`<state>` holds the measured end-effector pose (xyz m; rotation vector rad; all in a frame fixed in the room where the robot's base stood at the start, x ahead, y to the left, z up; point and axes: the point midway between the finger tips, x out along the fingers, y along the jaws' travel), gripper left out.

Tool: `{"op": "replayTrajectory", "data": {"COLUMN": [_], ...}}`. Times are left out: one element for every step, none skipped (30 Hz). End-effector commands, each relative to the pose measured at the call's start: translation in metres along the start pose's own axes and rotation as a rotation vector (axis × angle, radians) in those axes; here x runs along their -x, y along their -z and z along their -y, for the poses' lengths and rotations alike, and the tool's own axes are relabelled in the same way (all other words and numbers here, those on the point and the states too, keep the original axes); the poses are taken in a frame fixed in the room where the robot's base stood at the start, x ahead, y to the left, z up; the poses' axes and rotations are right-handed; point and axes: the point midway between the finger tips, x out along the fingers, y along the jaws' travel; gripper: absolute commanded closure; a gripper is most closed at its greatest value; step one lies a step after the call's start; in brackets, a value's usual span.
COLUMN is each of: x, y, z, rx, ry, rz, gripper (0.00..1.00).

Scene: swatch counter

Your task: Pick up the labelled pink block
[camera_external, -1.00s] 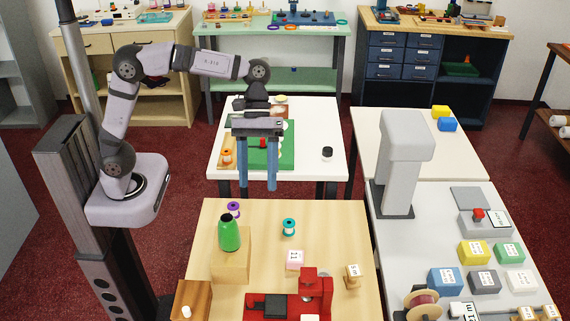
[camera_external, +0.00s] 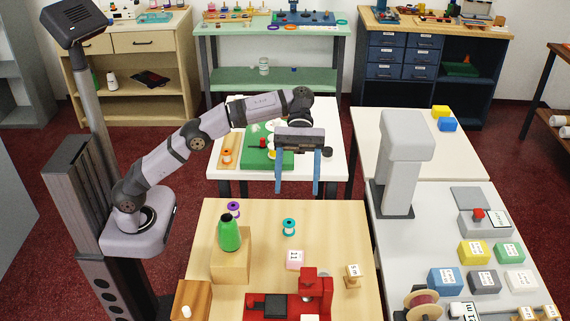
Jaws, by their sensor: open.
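The labelled pink block (camera_external: 295,259) sits on the light wooden table (camera_external: 345,225), just behind the red machine. A white label with dark marks shows on it. My gripper (camera_external: 297,192) is open and empty, its two blue fingers pointing down. In the picture it is above the pink block, near the table's far edge, and clearly apart from it.
A red machine (camera_external: 318,287) stands right in front of the block. A small labelled wooden piece (camera_external: 352,275) is to the right.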

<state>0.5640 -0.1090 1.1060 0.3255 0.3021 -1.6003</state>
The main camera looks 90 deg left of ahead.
Motion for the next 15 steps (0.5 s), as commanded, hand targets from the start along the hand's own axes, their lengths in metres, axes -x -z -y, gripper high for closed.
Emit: {"op": "replayTrajectory", "data": {"x": [-0.001, -0.001, -0.002, -0.003, -0.004, -0.005, -0.006, -0.007, -0.009, -0.01, -0.011, -0.014, -0.016, -0.018, -0.02], "y": [0.005, 0.004, 0.007, 0.009, 0.011, 0.014, 0.016, 0.019, 0.022, 0.024, 0.027, 0.034, 0.038, 0.043, 0.049], "z": [0.0, 0.0, 0.0, 0.0, 0.0, 0.0, 0.0, 0.0, 0.0, 0.0, 0.001, 0.0, 0.001, 0.0, 0.001], "rx": [0.006, 0.007, 0.008, 0.007, 0.008, 0.008, 0.006, 0.007, 0.006, 0.006, 0.007, 0.009, 0.009, 0.009, 0.008], "ry": [0.005, 0.005, 0.005, 0.004, 0.004, 0.004, 0.004, 0.004, 0.004, 0.004, 0.004, 0.005, 0.005, 0.005, 0.004], "rz": [0.009, 0.008, 0.008, 0.008, 0.008, 0.008, 0.007, 0.007, 0.006, 0.006, 0.006, 0.007, 0.007, 0.007, 0.006], "gripper": [0.39, 0.39, 0.39, 0.39, 0.39, 0.39, 0.39, 0.39, 0.39, 0.39, 0.39, 0.39, 0.39, 0.39, 0.39]}}
